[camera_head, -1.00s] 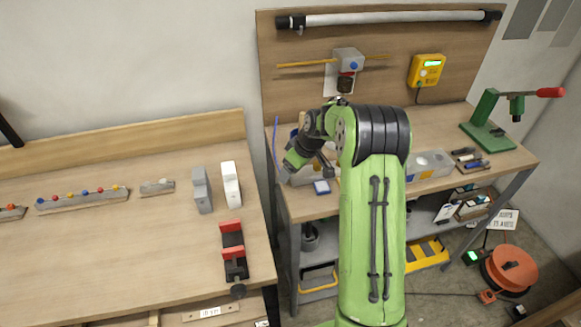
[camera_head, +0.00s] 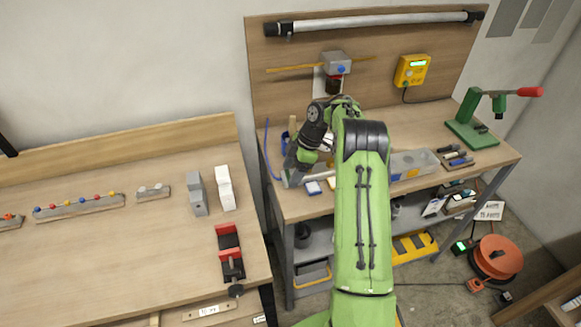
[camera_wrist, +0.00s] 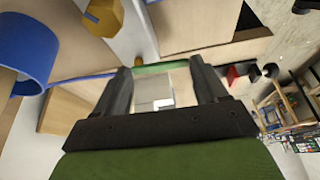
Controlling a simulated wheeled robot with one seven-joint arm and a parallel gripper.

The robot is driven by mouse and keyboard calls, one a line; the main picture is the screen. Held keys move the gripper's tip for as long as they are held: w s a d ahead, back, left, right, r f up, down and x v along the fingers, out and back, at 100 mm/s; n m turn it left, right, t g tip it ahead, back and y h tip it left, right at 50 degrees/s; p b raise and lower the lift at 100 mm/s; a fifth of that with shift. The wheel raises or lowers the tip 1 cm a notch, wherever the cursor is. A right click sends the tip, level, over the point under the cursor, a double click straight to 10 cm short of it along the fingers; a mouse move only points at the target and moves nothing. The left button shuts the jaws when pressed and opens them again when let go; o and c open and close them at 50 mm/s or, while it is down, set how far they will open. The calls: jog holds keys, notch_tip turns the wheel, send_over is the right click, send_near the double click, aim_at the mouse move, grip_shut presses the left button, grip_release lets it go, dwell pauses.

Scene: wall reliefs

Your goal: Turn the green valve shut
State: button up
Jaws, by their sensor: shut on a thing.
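In the wrist view my gripper (camera_wrist: 162,76) has its two black fingers on either side of a green piece (camera_wrist: 160,68), which spans between the fingertips. It looks like part of the green valve, and the gripper is shut on it. A pale grey and white surface shows between the fingers, below the green piece. In the head view my arm reaches over the front left of the right-hand bench (camera_head: 430,150), with its hand low at the bench's left front. My own arm hides the valve there, so its angle cannot be told.
Yellow knobs (camera_wrist: 103,17) and a blue curved part (camera_wrist: 25,45) are close to the left of my gripper in the wrist view. A grey tray (camera_head: 412,163) and a green press (camera_head: 475,120) stand on the bench. A red vise (camera_head: 229,250) sits on the left bench (camera_head: 120,255).

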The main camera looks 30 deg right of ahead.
jog(key=shift+d+n, duration=0.15)
jog(key=shift+n, duration=0.45)
jog(key=o, duration=1.1)
jog(key=shift+c, duration=0.2)
jog(key=p+v, duration=0.5)
jog(key=v, duration=1)
jog(key=shift+w+d+r, duration=0.2)
jog(key=shift+d+r, duration=0.05)
jog(key=shift+r, duration=0.1)
